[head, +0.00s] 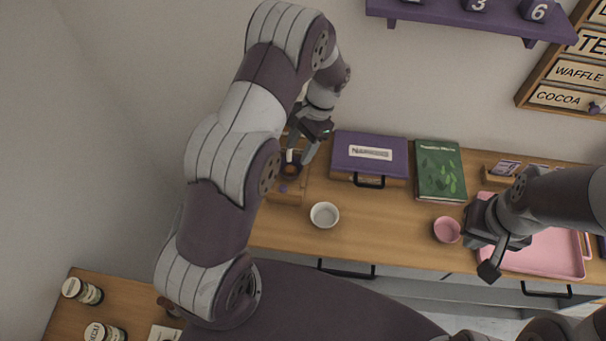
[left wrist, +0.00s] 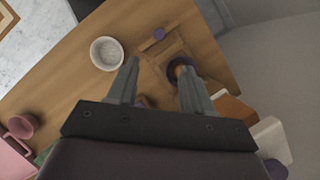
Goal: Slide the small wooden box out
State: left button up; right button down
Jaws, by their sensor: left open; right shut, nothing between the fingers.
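My right gripper (head: 489,262) is shut and empty, at the pink tray's left side.
A white bowl (head: 324,214) stands just right of the box. A purple case (head: 369,153) and a green book (head: 440,170) lie behind it. A pink cup (head: 447,229) and pink tray (head: 545,255) are at the right. The counter front between bowl and pink cup is clear.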

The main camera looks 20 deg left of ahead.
pick_arm(q)
jog(key=b, duration=0.8)
send_over(283, 187)
jog(key=w+d, duration=0.2)
jog(key=w, duration=0.1)
notch_tip(283, 187, down, 8)
jog(key=shift+s+a+f, duration=0.35)
jog(key=shift+s+f, duration=0.15)
jog(key=shift+f, duration=0.1)
jog(key=shift+s+a+f, duration=0.3)
jog(key=shift+s+f, duration=0.15)
jog(key=shift+f, duration=0.15)
jog(key=shift+s+a+f, duration=0.1)
jog(key=shift+s+f, duration=0.05)
jog(key=shift+f, duration=0.45)
